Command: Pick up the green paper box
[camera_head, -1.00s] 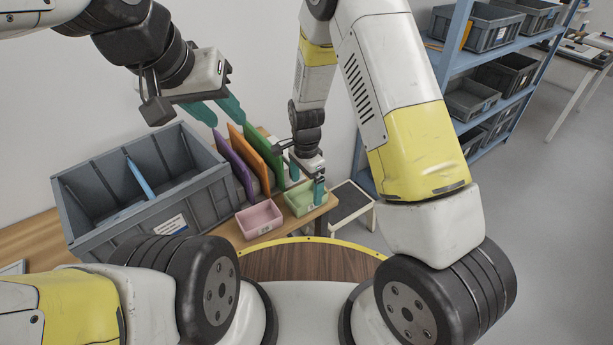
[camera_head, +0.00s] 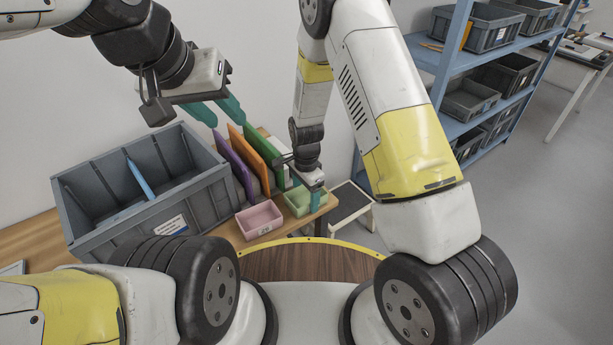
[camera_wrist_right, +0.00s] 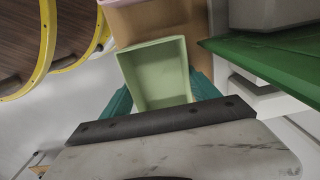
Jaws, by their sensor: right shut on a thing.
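The green paper box (camera_head: 297,203) is a small, pale green open tray at the right front corner of the wooden table. My right gripper (camera_head: 310,192) is shut on it from above. In the right wrist view the box (camera_wrist_right: 158,75) shows its empty inside, with a teal finger at each side. I cannot tell whether its bottom still touches the table. My left gripper (camera_head: 218,111) is open and empty, high above the grey bin's right end.
A pink box (camera_head: 259,219) stands just left of the green box. Purple (camera_head: 236,171), orange (camera_head: 249,160) and green (camera_head: 264,155) upright panels stand behind. A large grey bin (camera_head: 150,218) with a blue divider is at left. A blue shelf (camera_head: 447,62) stands at right.

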